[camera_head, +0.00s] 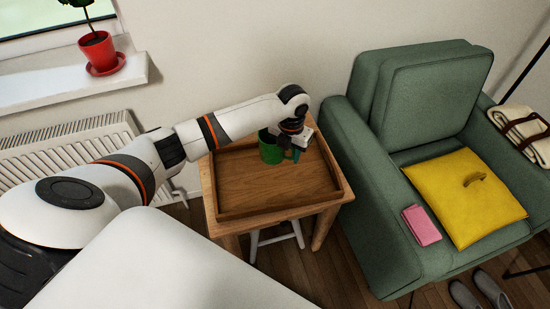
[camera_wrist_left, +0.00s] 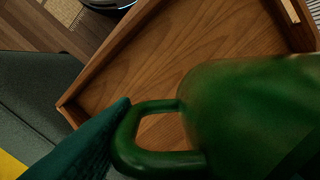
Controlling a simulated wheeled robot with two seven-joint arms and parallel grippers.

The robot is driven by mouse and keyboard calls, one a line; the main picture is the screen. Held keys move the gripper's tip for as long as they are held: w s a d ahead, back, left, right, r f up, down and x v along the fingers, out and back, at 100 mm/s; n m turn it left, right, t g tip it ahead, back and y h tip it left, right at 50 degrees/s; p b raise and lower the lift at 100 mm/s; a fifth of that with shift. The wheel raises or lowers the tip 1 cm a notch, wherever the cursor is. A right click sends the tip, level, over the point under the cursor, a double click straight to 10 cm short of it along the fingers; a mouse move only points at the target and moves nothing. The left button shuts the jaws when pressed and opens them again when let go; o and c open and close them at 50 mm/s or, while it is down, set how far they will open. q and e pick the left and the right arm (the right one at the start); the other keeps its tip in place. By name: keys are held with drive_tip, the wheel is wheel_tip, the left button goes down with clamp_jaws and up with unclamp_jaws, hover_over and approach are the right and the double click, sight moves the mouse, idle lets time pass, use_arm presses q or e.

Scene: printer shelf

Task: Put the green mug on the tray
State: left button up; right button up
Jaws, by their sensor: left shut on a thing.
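The green mug (camera_head: 270,149) is at the back of the wooden tray (camera_head: 278,187), inside its rim. In the left wrist view the mug (camera_wrist_left: 240,115) fills the right side, with its handle (camera_wrist_left: 160,158) toward my finger. My left gripper (camera_head: 293,150) is shut on the mug at its handle side. One dark green fingertip (camera_wrist_left: 112,125) shows by the handle; the other finger is hidden. The tray (camera_wrist_left: 155,65) shows beneath the mug in the wrist view. I cannot tell whether the mug's base touches the tray. My right gripper is not in view.
The tray sits on a small wooden table (camera_head: 325,222). A green armchair (camera_head: 375,215) stands close on the right, with a yellow cushion (camera_head: 465,205) and a pink item (camera_head: 422,225). A radiator (camera_head: 70,150) and a sill with a red plant pot (camera_head: 97,52) are at left. The tray's front is clear.

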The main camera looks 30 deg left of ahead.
use_arm(q)
wheel_tip(320, 180, down, 10)
drive_tip(key=shift+r+b, duration=0.15)
drive_tip(key=shift+b, duration=0.25)
drive_tip(key=o, duration=1.3)
wheel_tip(320, 180, up, 12)
drive_tip(key=shift+p, duration=0.6)
drive_tip(key=shift+d, duration=0.1)
